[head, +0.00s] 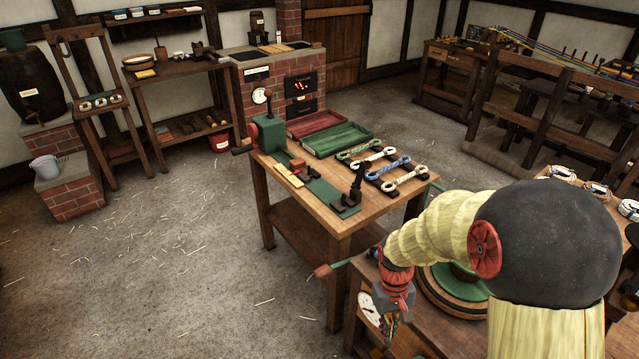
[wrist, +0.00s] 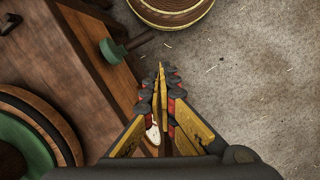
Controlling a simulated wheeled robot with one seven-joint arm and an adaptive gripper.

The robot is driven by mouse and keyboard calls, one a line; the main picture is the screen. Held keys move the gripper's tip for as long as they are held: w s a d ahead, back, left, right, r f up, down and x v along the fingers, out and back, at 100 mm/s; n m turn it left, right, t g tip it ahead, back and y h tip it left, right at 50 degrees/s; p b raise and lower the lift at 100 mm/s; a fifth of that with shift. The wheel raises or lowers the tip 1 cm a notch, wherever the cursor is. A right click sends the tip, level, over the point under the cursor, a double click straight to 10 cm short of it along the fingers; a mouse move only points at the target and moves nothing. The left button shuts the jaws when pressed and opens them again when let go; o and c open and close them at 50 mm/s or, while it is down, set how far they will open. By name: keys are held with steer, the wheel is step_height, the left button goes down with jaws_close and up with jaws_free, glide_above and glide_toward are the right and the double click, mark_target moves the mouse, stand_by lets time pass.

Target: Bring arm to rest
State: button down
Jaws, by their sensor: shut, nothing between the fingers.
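My arm reaches in from the right of the head view, bent over a wooden bench (head: 455,330) and pointing down. My gripper (head: 390,325) hangs at the arm's lower end near the left edge of that bench. In the wrist view my gripper (wrist: 162,70) has its yellow fingers together, with nothing held. Below it in the wrist view are the wooden bench edge (wrist: 115,70) and the bare floor (wrist: 240,80). A small pale object (wrist: 153,132) shows close beside the fingers, partly hidden by them.
A round green-and-wood piece (head: 455,290) stands on the bench beside my arm. A crank handle (head: 330,268) juts out left of it. A table (head: 330,215) with trays and rope coils stands ahead. Shelves and a brick stove (head: 285,85) line the back. Floor at left is free.

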steer(key=s+r+m+t+p, duration=0.1)
steer(key=s+r+t, duration=0.3)
steer(key=r, duration=1.1)
steer(key=s+d+r+m+t+p, duration=0.1)
steer(key=s+r+t, duration=0.2)
steer(key=s+r, duration=0.5)
step_height(320, 180, up, 7)
steer(key=shift+s+d+r+t, duration=0.15)
steer(key=shift+s+r+t, duration=0.05)
steer(key=shift+s+t, duration=0.2)
